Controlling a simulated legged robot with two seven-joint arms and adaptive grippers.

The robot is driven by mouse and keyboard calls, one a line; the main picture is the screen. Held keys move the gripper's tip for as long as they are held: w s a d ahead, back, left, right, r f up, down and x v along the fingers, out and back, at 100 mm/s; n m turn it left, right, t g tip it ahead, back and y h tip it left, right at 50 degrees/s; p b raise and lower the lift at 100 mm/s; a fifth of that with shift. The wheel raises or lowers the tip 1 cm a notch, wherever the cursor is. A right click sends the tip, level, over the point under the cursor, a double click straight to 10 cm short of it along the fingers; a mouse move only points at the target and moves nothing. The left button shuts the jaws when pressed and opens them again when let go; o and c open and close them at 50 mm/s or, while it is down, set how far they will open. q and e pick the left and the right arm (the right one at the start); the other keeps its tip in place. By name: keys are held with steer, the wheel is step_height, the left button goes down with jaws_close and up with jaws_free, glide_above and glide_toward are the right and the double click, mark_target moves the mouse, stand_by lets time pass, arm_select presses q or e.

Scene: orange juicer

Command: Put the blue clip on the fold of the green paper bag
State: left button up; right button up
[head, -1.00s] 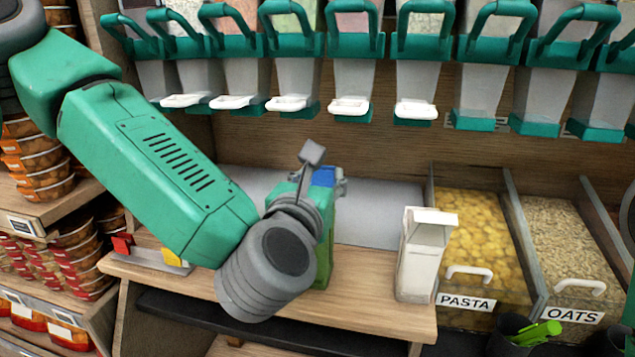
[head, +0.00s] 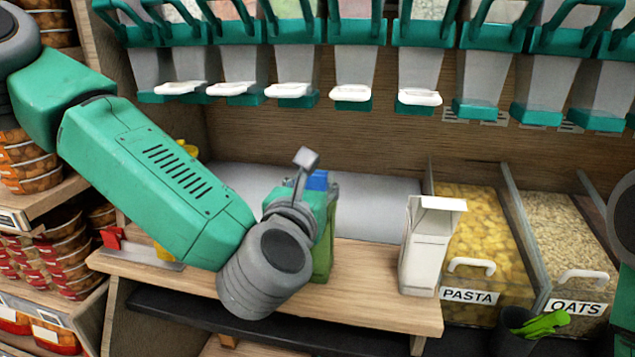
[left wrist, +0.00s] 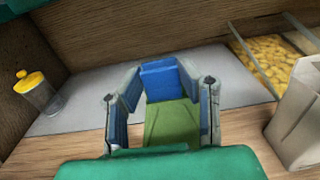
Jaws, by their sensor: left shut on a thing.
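The green paper bag (head: 322,258) stands upright on the wooden counter, partly hidden behind my left wrist in the head view. It also shows in the left wrist view (left wrist: 172,124), between my fingers. The blue clip (left wrist: 160,80) is at the bag's upper end, between the fingertips; a blue part of it shows in the head view (head: 317,181). My left gripper (left wrist: 161,84) is shut on the blue clip. Whether the clip grips the fold cannot be told. My right gripper is not in view.
A white carton (head: 425,250) stands to the right of the bag. Bins of pasta (head: 480,240) and oats (head: 560,235) are farther right. A yellow-lidded jar (left wrist: 38,92) stands at left in the wrist view. Dispensers (head: 350,60) hang above.

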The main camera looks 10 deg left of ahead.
arm_select(q)
steer(key=shift+d, duration=0.7)
steer(key=shift+a, duration=0.3)
steer(key=shift+f+b, duration=0.15)
steer(key=shift+b, duration=0.2)
steer(key=o, duration=1.1)
steer(key=s, duration=0.7)
steer(key=shift+s, duration=0.25)
steer(key=shift+a, duration=0.1)
